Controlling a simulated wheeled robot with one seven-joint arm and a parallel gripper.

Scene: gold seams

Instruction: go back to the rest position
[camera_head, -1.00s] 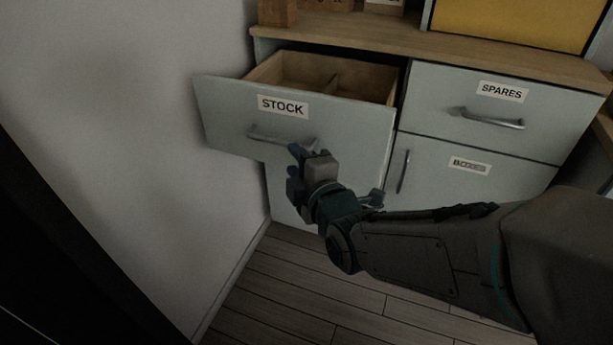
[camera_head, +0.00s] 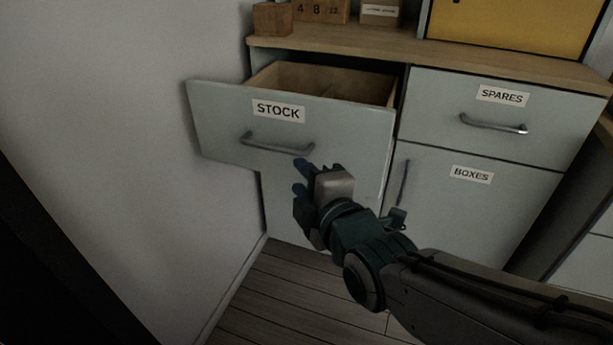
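My gripper (camera_head: 303,178) is in front of the drawer labelled STOCK (camera_head: 225,118), just below and right of its handle (camera_head: 275,145). It appears apart from the handle, with nothing seen in it. Two blue fingertips show with a gap between them. The STOCK drawer is pulled out, and its wooden inside shows a divider. Its floor is mostly hidden by the front panel.
The SPARES drawer (camera_head: 550,118) and the BOXES door (camera_head: 510,210) are shut. Wooden blocks (camera_head: 272,19) and a yellow box (camera_head: 510,22) stand on the wooden top (camera_head: 420,50). A white wall (camera_head: 110,120) is close on the left. Bare floor (camera_head: 270,295) shows below.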

